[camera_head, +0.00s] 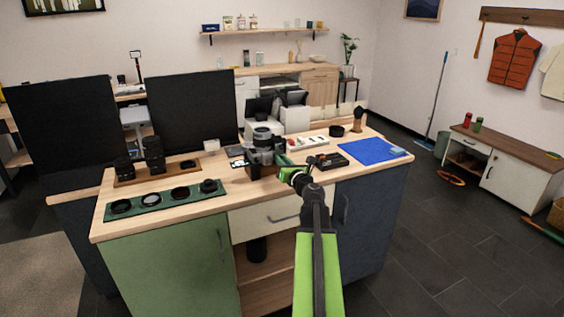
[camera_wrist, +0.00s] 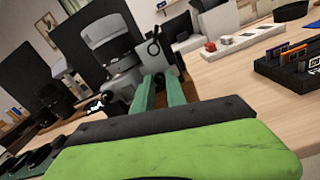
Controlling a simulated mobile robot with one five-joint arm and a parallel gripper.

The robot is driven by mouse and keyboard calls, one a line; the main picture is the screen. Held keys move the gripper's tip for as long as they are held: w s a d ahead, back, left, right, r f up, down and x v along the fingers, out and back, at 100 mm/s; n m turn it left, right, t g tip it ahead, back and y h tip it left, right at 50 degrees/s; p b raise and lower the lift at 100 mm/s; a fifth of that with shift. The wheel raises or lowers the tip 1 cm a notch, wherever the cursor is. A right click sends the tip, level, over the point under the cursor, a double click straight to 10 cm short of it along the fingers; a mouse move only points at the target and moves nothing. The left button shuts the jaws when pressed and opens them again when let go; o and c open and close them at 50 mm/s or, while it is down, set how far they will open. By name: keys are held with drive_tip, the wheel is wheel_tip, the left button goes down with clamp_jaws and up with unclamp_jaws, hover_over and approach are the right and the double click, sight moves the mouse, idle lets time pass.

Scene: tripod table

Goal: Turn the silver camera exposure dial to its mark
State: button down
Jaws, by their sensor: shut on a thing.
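The camera (camera_head: 263,138), grey-silver and black, stands on a small wooden base on the table. It also shows in the wrist view (camera_wrist: 118,75), tilted by the view, with a grey cylinder on its left part. My gripper (camera_head: 284,160) is at the camera's right side. Its two green fingers, in the wrist view (camera_wrist: 160,80), reach to the camera's silver body and are shut on the exposure dial there. The dial is hidden between the fingertips, and its mark cannot be made out.
A green tray (camera_head: 134,206) with several round lens parts lies at the front left. A wooden tray (camera_head: 130,181) with black lenses is behind it. A black organizer (camera_head: 329,161) and a blue mat (camera_head: 358,151) lie to the right. Dark panels stand at the back left.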

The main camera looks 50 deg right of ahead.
drive_tip(key=c, duration=1.3)
unclamp_jaws()
drive_tip(key=shift+c, duration=0.2)
drive_tip(key=shift+a, duration=0.1)
